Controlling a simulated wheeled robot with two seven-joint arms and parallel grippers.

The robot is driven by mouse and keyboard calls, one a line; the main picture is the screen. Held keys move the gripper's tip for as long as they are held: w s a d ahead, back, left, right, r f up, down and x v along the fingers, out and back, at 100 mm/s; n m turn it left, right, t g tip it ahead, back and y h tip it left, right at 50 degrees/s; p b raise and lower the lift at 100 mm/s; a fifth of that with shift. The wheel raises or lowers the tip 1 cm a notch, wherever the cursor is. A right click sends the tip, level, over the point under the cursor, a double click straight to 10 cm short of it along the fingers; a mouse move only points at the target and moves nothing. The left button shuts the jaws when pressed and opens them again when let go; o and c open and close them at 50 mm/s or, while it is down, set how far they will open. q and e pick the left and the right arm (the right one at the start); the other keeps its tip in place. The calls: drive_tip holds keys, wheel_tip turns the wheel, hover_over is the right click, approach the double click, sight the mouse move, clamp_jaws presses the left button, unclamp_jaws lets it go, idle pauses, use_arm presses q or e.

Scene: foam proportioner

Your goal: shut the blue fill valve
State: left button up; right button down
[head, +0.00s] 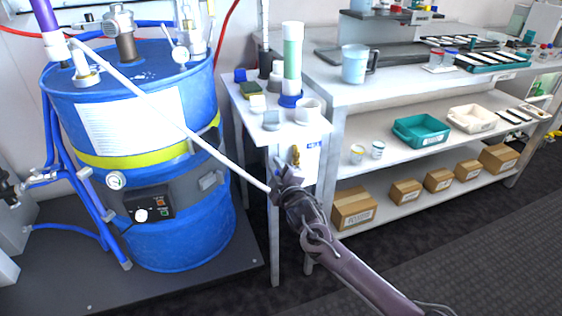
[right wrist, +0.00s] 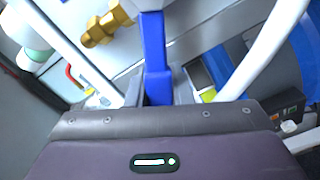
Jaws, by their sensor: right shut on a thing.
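My right gripper (head: 282,178) reaches in from the lower right, in front of the small white side table, close to a brass fitting (head: 295,155). In the right wrist view, a blue bar-like handle (right wrist: 154,55), which looks like the fill valve's lever, runs down between the fingers of my right gripper (right wrist: 158,92). The gripper is shut on it. The brass fitting (right wrist: 107,23) is up and left of the handle there. In the head view the gripper hides the handle. My left gripper is not in view.
A blue drum (head: 150,225) with a yellow band stands at left. A white hose (head: 165,118) runs from its top down to beside my gripper. The side table (head: 244,108) holds bottles and cups. A white shelf bench (head: 400,85) with boxes stands at right; dark floor is clear in front.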

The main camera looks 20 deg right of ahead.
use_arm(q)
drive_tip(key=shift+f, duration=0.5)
use_arm(e)
drive_tip(key=shift+a+f+n, duration=0.25)
drive_tip(key=shift+f+n, duration=0.7)
drive_tip(key=shift+n, duration=0.45)
drive_tip(key=shift+a+f+n, duration=0.2)
drive_tip(key=shift+f+n, duration=0.7)
drive_tip(key=shift+n, duration=0.5)
drive_tip(key=c, duration=1.3)
unclamp_jaws()
drive_tip(key=shift+f, duration=0.1)
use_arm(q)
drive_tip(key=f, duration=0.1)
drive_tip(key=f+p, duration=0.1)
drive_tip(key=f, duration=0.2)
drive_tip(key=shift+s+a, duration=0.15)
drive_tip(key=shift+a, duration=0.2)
use_arm(e)
drive_tip(key=s, duration=0.7)
drive_tip(key=shift+s, duration=0.4)
